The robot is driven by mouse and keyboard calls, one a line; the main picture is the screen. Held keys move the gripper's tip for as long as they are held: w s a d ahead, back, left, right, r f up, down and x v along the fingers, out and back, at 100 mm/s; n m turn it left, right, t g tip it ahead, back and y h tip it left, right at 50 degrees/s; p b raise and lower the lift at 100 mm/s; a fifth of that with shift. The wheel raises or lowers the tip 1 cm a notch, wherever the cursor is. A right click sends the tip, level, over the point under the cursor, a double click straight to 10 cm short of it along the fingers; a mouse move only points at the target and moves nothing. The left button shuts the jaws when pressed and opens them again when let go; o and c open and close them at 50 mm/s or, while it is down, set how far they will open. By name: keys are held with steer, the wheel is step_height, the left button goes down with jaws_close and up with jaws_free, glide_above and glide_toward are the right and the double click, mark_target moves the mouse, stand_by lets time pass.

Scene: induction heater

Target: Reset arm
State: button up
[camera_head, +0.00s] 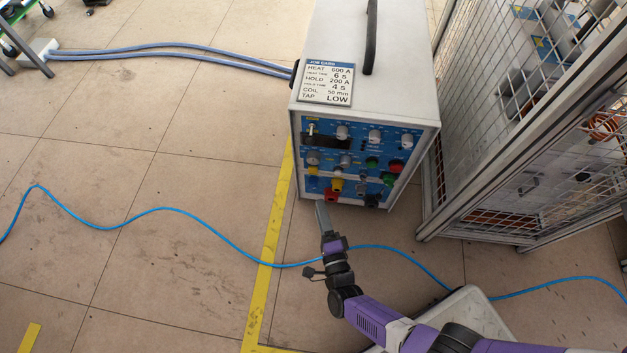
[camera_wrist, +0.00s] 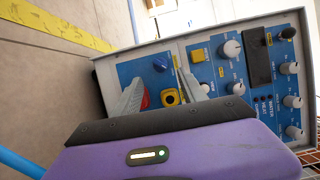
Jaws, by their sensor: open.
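My gripper (camera_head: 322,215) is in front of the lower front panel of the induction heater (camera_head: 367,90), a white box with a blue control panel. In the wrist view my gripper (camera_wrist: 166,90) is open, its two grey fingers apart and pointing at the panel. A yellow knob (camera_wrist: 170,97) shows between the fingers, and a red part (camera_wrist: 145,99) is partly hidden by the left finger. I cannot tell whether the fingertips touch the panel. Nothing is visibly held.
A job card (camera_head: 327,83) lies on the heater's top beside a black handle (camera_head: 370,38). A mesh cage (camera_head: 520,130) stands close on the right. A blue cable (camera_head: 160,210) crosses the floor, passing by my arm. Open floor lies left of the yellow line (camera_head: 275,215).

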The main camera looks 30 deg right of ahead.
stand_by(0.3)
steer(key=a+r+n+y, duration=0.55)
steer(key=r+n, duration=0.25)
steer(key=n, duration=0.3)
steer(key=s+d+r+n+g+h+p, duration=0.1)
steer(key=s+d+r+n, duration=0.3)
steer(key=s+r, duration=0.95)
steer(key=s+d+r+n+g, duration=0.25)
steer(key=s+r+n, duration=0.35)
steer(key=s+r, duration=0.7)
step_height(320, 180, up, 37)
steer(key=p, duration=3.8)
steer(key=shift+s+r+t, duration=0.15)
steer(key=shift+s+t, duration=0.05)
steer(key=shift+t, duration=0.25)
